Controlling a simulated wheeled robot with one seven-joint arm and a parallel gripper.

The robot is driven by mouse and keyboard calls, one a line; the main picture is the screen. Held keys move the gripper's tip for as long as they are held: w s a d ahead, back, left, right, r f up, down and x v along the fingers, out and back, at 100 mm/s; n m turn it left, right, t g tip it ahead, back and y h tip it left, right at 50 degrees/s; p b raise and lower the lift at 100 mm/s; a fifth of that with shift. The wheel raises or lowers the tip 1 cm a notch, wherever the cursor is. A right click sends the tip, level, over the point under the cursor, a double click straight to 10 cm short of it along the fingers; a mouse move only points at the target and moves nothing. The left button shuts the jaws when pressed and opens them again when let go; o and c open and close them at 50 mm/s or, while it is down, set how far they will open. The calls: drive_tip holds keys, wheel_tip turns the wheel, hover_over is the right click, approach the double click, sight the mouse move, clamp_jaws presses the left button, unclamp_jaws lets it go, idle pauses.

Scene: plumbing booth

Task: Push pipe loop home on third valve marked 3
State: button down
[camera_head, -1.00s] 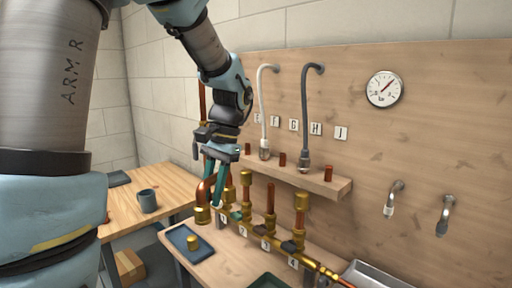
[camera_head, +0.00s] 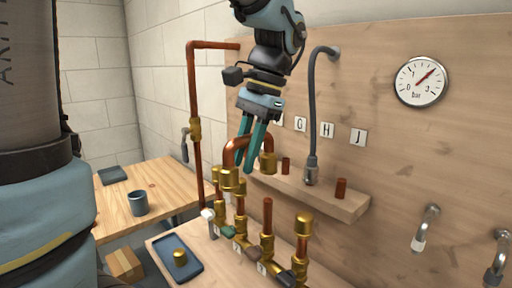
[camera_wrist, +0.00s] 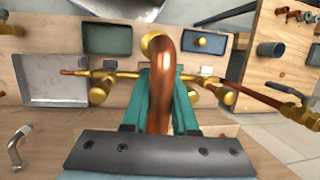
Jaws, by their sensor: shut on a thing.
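The copper pipe loop (camera_head: 236,146) is a U-bend with brass ends. My gripper (camera_head: 251,152) is shut on it, with teal fingers on both sides of the pipe. In the wrist view the loop (camera_wrist: 165,85) runs between the fingers (camera_wrist: 162,105). Its right brass end (camera_head: 268,163) hangs in the air, in the picture above the bare copper stub of the third valve (camera_head: 267,215). Its left brass end (camera_head: 229,180) overlaps the brass tops of other valves; I cannot tell if it touches them. The tag 3 (camera_head: 262,268) is small below the third valve.
A brass-topped valve (camera_head: 303,226) stands to the right. A blue tray (camera_head: 192,262) with a brass fitting lies at left. A wooden shelf (camera_head: 325,197) and a grey hose (camera_head: 314,110) are behind. A tall copper pipe (camera_head: 194,95) rises at left.

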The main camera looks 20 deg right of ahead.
wheel_tip(320, 180, down, 6)
drive_tip(key=b, duration=0.5)
drive_tip(key=shift+w+d+r, duration=0.1)
idle(0.9)
drive_tip(key=shift+f+b, duration=1.25)
drive_tip(key=shift+f, duration=1)
drive_tip(key=c, duration=0.6)
unclamp_jaws()
